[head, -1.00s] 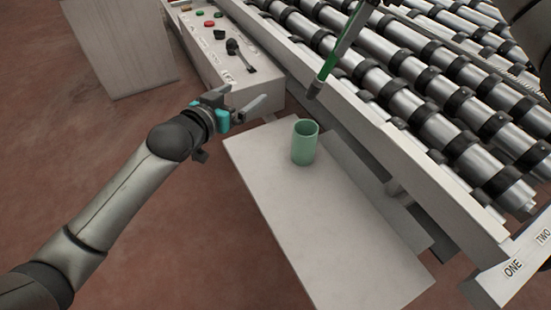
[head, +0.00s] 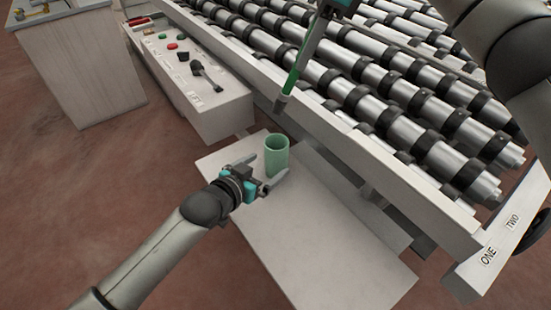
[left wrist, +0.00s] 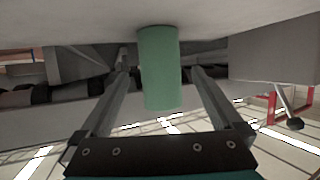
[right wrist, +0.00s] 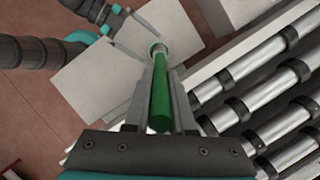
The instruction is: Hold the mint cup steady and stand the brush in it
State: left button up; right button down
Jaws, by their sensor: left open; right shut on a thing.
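The mint cup (head: 277,154) stands upright on the pale table, and it shows between the fingers in the left wrist view (left wrist: 160,70). My left gripper (head: 268,172) is open, with its two fingers on either side of the cup; I cannot tell whether they touch it. My right gripper (right wrist: 160,105) is shut on the brush, whose green handle (right wrist: 160,110) runs between the fingers. In the head view the brush (head: 291,82) hangs tilted, its dark tip above and slightly right of the cup. The cup also shows beyond the brush in the right wrist view (right wrist: 157,48).
The pale table (head: 320,250) is otherwise clear. A roller conveyor (head: 400,95) runs along its right side. A control box (head: 195,85) with buttons and a lever stands behind, and a cabinet (head: 85,75) is at far left.

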aim_at(271, 163)
pick_arm(q)
jog(key=shift+x, duration=2.85)
jog(key=c, duration=1.4)
pick_arm(e)
notch_tip(271, 163, down, 14)
jog(key=n, duration=0.1)
jog(key=shift+w+a, duration=0.3)
jog(key=shift+a, duration=0.05)
jog(key=c, duration=0.7)
grip_release()
jog(key=shift+r, duration=0.1)
jog(key=shift+d, duration=0.15)
